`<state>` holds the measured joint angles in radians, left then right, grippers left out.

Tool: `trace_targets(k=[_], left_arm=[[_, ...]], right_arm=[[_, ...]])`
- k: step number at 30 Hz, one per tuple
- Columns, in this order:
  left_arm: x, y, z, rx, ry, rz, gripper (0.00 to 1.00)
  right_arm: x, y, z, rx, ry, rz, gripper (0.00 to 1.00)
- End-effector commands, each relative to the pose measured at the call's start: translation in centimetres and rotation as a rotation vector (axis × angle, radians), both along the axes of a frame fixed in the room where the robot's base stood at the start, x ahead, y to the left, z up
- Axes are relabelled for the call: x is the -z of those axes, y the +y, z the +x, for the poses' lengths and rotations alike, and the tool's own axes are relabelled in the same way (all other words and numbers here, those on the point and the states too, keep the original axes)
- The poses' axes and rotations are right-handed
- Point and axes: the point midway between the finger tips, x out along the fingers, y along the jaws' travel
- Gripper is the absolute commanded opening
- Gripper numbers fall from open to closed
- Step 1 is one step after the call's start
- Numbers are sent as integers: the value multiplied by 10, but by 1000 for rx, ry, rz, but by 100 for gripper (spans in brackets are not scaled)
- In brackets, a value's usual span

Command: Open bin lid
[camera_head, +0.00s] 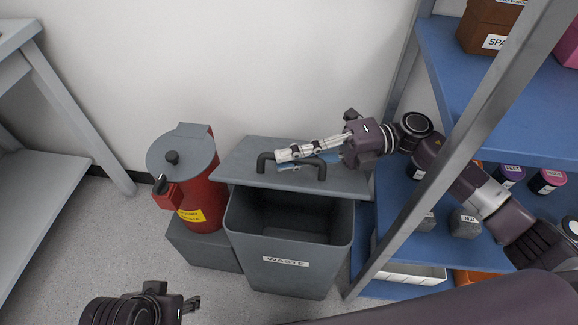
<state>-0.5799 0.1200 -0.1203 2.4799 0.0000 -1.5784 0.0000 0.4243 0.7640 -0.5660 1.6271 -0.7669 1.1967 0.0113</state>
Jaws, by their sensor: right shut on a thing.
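A grey waste bin (290,262) with a white WASTE label stands on the floor in the middle of the head view. Its flat grey lid (240,166) is at the back of the bin, and the front part of the opening is uncovered. A dark bar handle (265,161) is on top of the lid. My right gripper (288,155) comes in from the right and is shut on the handle. My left gripper (192,305) is low at the bottom edge, away from the bin; its fingers are too small to read.
A red canister (204,194) with a grey lid stands on a grey block (200,247) left of the bin. A blue shelf unit (465,100) with a grey post is close on the right, holding several small containers. A grey table (38,170) is at far left.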

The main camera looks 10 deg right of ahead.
Motion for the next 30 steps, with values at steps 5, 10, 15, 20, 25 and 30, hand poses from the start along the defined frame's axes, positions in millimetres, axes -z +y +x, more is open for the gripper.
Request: trace_targets(k=[5,10,15,20,25,30], left_arm=[[-5,0,-1,0,4,2,40],[-7,0,-1,0,3,1,40],[-7,0,-1,0,2,1,40],[-7,0,-1,0,2,1,40],[-7,0,-1,0,2,0,40],[-7,0,0,0,1,0,40]], right_arm=[[-11,-4,12,8,53,16,0],[-15,-6,15,7,79,23,0],[-15,-6,16,6,85,25,0],[-15,-6,16,6,85,25,0],[-15,-6,15,5,85,25,19],[-16,-5,15,3,84,27,19]])
